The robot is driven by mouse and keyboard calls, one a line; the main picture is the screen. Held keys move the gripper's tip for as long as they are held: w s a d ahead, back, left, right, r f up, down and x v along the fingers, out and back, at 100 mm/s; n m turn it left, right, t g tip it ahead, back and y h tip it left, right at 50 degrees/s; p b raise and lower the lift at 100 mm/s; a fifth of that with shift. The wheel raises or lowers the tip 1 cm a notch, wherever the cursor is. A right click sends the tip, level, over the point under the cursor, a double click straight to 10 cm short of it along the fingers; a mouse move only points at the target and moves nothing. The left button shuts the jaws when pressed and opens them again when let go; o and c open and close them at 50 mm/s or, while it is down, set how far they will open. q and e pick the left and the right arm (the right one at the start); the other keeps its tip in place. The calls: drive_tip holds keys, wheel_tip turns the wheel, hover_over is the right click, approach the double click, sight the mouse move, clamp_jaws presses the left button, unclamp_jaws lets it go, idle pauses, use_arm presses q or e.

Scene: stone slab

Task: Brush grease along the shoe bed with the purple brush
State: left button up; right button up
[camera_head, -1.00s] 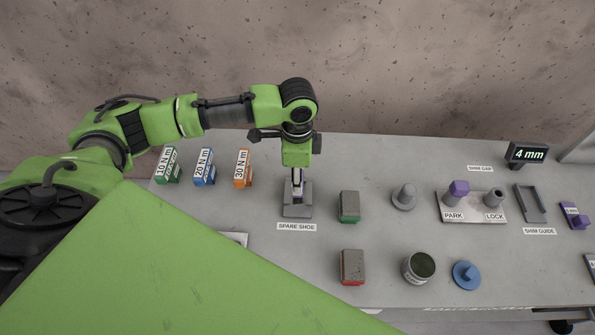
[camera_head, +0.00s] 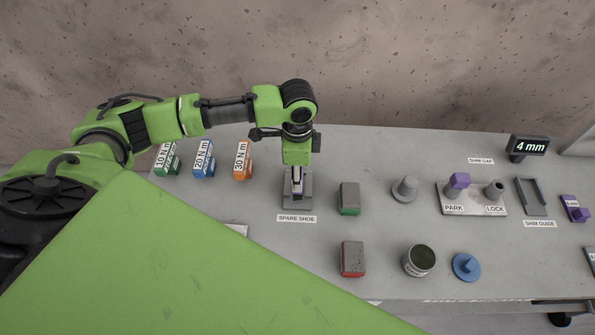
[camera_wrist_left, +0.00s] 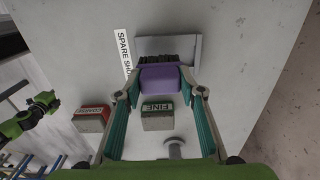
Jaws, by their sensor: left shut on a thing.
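My left gripper (camera_wrist_left: 161,90) is shut on the purple brush (camera_wrist_left: 160,77), which sits between its fingertips in the left wrist view. The brush's dark bristles point away from the gripper, over the grey spare shoe (camera_wrist_left: 189,46). In the head view my left gripper (camera_head: 297,177) points down over the spare shoe (camera_head: 297,203), which stands behind its SPARE SHOE label. The brush is mostly hidden there by the gripper. I cannot tell whether the bristles touch the shoe bed.
Right of the shoe stand a green-based block (camera_head: 349,198), a red-based block (camera_head: 352,259), an open can with dark green contents (camera_head: 419,261), a blue lid (camera_head: 466,267) and a grey knob (camera_head: 404,189). Torque blocks (camera_head: 204,160) stand at left. A PARK/LOCK plate (camera_head: 474,208) is farther right.

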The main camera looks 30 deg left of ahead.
use_arm(q)
drive_tip(key=shift+f, duration=0.2)
idle(0.5)
drive_tip(key=shift+f, duration=0.75)
drive_tip(key=shift+f, duration=0.4)
idle(0.3)
idle(0.4)
drive_tip(key=shift+w+a, duration=0.15)
drive_tip(key=shift+w, duration=0.05)
